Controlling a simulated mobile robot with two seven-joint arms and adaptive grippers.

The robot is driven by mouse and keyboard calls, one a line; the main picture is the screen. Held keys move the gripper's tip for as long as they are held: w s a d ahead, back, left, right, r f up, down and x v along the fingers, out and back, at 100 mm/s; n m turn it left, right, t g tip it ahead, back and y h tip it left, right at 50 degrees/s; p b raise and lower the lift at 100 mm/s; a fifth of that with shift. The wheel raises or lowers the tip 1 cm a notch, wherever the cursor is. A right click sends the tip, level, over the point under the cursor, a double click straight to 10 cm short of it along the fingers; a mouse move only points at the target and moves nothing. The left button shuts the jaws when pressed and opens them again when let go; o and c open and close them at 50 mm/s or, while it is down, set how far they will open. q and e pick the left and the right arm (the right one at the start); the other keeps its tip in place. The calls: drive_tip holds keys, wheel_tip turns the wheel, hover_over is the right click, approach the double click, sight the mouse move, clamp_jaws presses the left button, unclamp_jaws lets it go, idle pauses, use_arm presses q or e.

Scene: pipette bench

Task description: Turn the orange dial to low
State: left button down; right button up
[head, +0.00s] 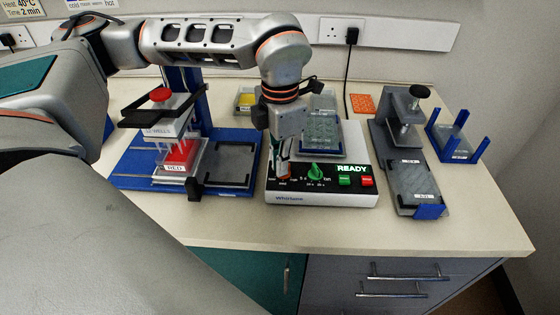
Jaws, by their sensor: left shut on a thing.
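The white device (322,197) on the bench has a black front panel with a lit READY display (352,169). A green dial (316,172) with a printed scale sits at the middle of the panel. My left gripper (283,173) points down at the panel's left end, just left of the green dial. Its fingers are shut at the spot of the orange dial, which they almost wholly hide. I cannot read the dial's setting. My right gripper is out of view.
Left of the device stands a blue base (135,170) with a red-knobbed press and a dark plate bay. Green and red buttons (367,181) are on the panel's right. A grey clamp stand (385,130) and blue-cornered holder (457,146) stand further right. The front bench strip is clear.

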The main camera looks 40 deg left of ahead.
use_arm(q)
drive_tip(key=c, duration=2.2)
unclamp_jaws()
drive_tip(key=shift+r, duration=0.15)
wheel_tip(320, 180, up, 12)
drive_tip(key=shift+f, duration=0.1)
drive_tip(key=shift+s, duration=0.1)
